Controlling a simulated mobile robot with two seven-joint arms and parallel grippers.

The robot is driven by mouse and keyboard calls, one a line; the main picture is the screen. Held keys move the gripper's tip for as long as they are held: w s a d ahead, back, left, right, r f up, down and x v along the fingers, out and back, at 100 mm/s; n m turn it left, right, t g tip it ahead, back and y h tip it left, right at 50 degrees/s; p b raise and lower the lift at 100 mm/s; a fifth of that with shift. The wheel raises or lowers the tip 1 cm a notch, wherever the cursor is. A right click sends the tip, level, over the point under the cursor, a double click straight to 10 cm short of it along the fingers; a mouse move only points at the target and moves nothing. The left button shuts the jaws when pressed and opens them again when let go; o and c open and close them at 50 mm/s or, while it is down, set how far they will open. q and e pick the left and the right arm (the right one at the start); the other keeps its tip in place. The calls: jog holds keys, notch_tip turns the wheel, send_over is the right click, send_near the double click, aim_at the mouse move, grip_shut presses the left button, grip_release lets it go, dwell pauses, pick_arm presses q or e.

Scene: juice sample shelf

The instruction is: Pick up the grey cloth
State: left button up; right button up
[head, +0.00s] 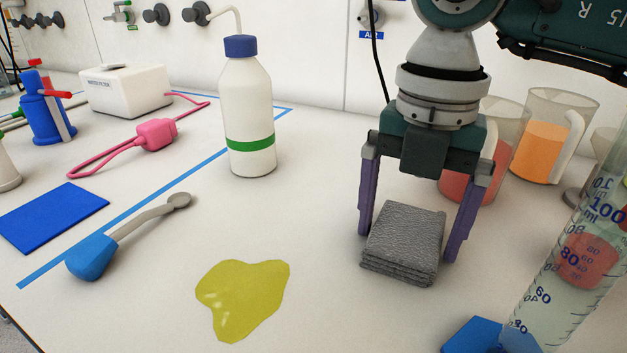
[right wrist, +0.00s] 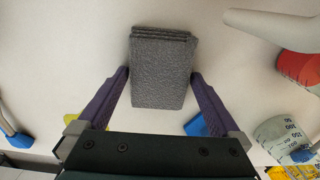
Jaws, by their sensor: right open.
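The grey cloth (head: 403,243) is a folded, layered stack lying on the white bench, right of the middle in the head view. My right gripper (head: 408,246) points down over it with its purple fingers apart, one on each side of the cloth. In the right wrist view the cloth (right wrist: 160,70) lies between the spread fingertips (right wrist: 160,75), with its far part reaching beyond them. The left fingertip is close to the cloth's edge; I cannot tell whether it touches. My left gripper is not in view.
A yellow spill (head: 240,297) lies left of the cloth. A measuring cylinder (head: 560,265) with a blue base (head: 487,336) stands close on the right. Beakers with red (head: 466,190) and orange liquid (head: 540,150) stand behind. A white bottle (head: 248,110) stands back left.

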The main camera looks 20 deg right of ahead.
aim_at(408, 231)
jog(key=shift+c, duration=0.4)
jog(key=c, duration=0.9)
notch_tip(408, 231, up, 20)
jog(key=p, duration=0.3)
jog(key=o, duration=0.8)
jog(key=shift+c, duration=0.2)
jog(key=c, duration=0.6)
